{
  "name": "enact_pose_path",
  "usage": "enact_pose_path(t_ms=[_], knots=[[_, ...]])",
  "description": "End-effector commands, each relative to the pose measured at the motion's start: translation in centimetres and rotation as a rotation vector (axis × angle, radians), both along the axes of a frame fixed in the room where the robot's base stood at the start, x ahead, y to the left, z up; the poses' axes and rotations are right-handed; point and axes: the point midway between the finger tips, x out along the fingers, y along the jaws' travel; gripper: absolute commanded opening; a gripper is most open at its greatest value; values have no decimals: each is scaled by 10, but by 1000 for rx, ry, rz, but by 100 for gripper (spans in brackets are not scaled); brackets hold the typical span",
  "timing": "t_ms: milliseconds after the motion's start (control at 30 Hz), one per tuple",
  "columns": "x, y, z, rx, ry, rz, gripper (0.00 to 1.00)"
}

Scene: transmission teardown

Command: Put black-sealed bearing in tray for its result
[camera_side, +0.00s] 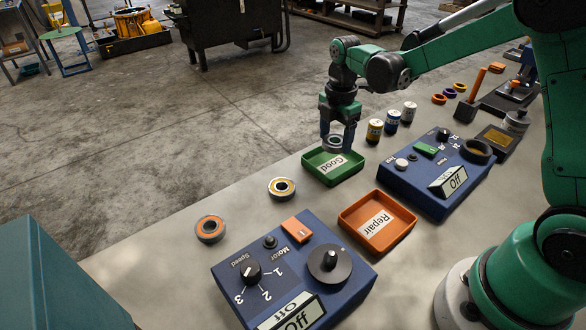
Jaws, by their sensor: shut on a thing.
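My gripper (338,139) points down and is shut on a grey ring-shaped bearing (335,149), just above the green tray (311,159) labelled "Good". The bearing's seal colour is hard to tell at this size. The fingers cover part of its rim. From this angle I cannot tell whether the bearing touches the tray. The orange tray (404,236) labelled "Repair" stands nearer the camera, to the right of the green one, and is empty.
An orange-ringed bearing (210,229) and a yellow-ringed bearing (282,188) lie on the bench at left. A blue motor box (347,286) is in front. Another blue box (414,183) showing "Off" and several small cans (392,119) stand right of the green tray.

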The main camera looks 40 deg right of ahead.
Motion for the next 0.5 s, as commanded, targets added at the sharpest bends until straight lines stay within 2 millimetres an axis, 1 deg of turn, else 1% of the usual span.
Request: enact_pose_path(t_ms=[167,300,400,500], knots=[[0,0,-17,0,0,0,0],[0,0,-38,0,0,0,0],[0,0,-45,0,0,0,0],[0,0,-46,0,0,0,0]])
